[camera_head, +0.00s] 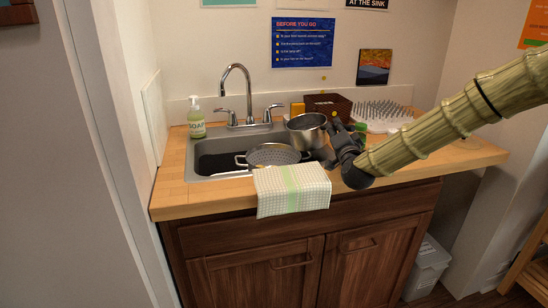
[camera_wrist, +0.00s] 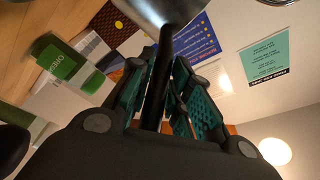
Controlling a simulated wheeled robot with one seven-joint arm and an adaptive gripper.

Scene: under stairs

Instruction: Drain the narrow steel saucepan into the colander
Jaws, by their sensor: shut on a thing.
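The narrow steel saucepan (camera_head: 306,133) is held up at the right side of the sink, close beside and above the colander. Its open top shows, but its contents cannot be made out. My gripper (camera_head: 343,143) is shut on its dark handle; in the wrist view the handle (camera_wrist: 158,75) runs between the teal finger pads, and the pan's steel underside (camera_wrist: 172,10) shows at the top. The grey perforated colander (camera_head: 275,155) with loop handles sits in the sink. Something yellowish shows at its front left, but I cannot tell what.
The steel sink (camera_head: 205,168) has a tall faucet (camera_head: 235,75) behind it. A soap bottle (camera_head: 196,122) stands at left. A checked towel (camera_head: 291,190) hangs over the front edge. A brown basket (camera_head: 328,103) and a white drying rack (camera_head: 385,120) stand behind the saucepan.

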